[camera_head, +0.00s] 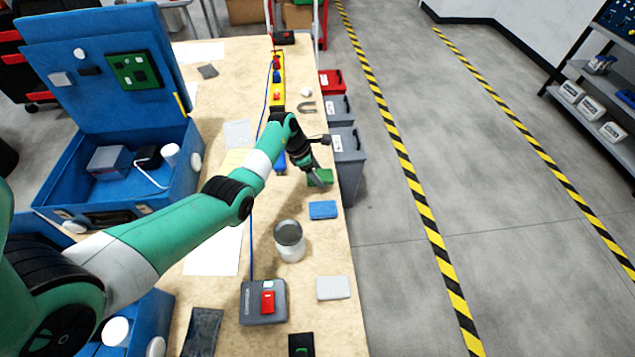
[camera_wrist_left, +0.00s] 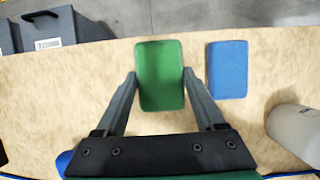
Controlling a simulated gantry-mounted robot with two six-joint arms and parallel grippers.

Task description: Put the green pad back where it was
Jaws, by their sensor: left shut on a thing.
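The green pad (camera_head: 322,176) is near the right edge of the wooden table in the head view, partly hidden by my gripper. In the left wrist view the green pad (camera_wrist_left: 160,78) is between the two fingers, one at each long side. My left gripper (camera_head: 316,181) is shut on it from above. I cannot tell whether the pad rests on the table or is slightly raised. My right gripper is not in view.
A blue pad (camera_head: 323,210) lies beside the green one, nearer the camera. A metal can (camera_head: 290,243), a white pad (camera_head: 333,288) and a grey box with a red switch (camera_head: 263,303) stand nearer still. Grey bins (camera_head: 347,160) hang along the table's right edge.

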